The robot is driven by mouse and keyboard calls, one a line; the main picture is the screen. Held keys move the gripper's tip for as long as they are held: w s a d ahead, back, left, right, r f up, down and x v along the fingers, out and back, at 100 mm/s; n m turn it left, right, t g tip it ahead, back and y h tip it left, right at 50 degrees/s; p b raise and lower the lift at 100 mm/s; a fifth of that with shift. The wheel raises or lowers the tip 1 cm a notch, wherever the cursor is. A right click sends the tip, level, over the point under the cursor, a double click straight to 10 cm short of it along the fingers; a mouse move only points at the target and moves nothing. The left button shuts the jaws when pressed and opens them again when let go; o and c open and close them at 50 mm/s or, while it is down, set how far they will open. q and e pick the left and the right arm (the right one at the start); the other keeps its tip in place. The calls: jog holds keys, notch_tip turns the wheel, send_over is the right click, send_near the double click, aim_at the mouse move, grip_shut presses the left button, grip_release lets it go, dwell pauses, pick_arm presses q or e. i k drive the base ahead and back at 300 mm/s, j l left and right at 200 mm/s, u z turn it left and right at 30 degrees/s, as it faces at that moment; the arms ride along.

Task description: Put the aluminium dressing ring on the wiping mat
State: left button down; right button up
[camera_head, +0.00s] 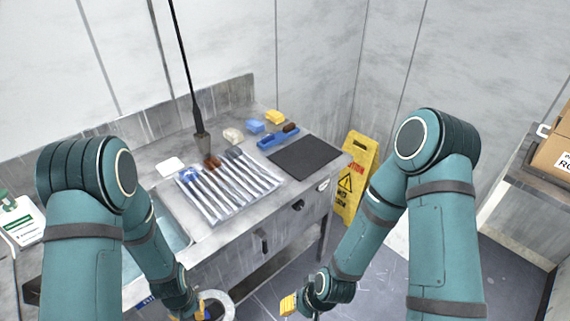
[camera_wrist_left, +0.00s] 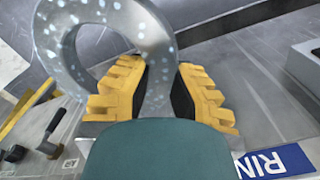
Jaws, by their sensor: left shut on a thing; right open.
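The aluminium dressing ring (camera_head: 226,299) is a grey ring at the bottom of the head view, in front of the counter. My left gripper (camera_head: 203,308) is shut on its rim. In the left wrist view the ring (camera_wrist_left: 152,45) has pale spots, and its band passes between the yellow fingers of the gripper (camera_wrist_left: 160,88). The wiping mat seems to be the dark flat mat (camera_head: 305,155) at the right end of the counter, with nothing on it. My right gripper (camera_head: 288,304) is low in front of the counter, empty, its fingers small in view.
A rack of several tools (camera_head: 228,184) lies left of the mat. A blue brush (camera_head: 278,137), blue block (camera_head: 254,126) and yellow block (camera_head: 275,117) lie behind it. A sink (camera_head: 165,240) is at left. A yellow floor sign (camera_head: 355,178) stands right of the counter.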

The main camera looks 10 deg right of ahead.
aim_at(305, 154)
jog(key=i+l, duration=0.1)
jog(key=l, duration=0.3)
jog(key=i+l, duration=0.15)
jog(key=l, duration=0.25)
jog(key=i+l, duration=0.1)
jog(key=l, duration=0.3)
jog(key=i+l, duration=0.1)
jog(key=l, duration=0.3)
jog(key=i+l, duration=0.15)
jog(key=l, duration=0.25)
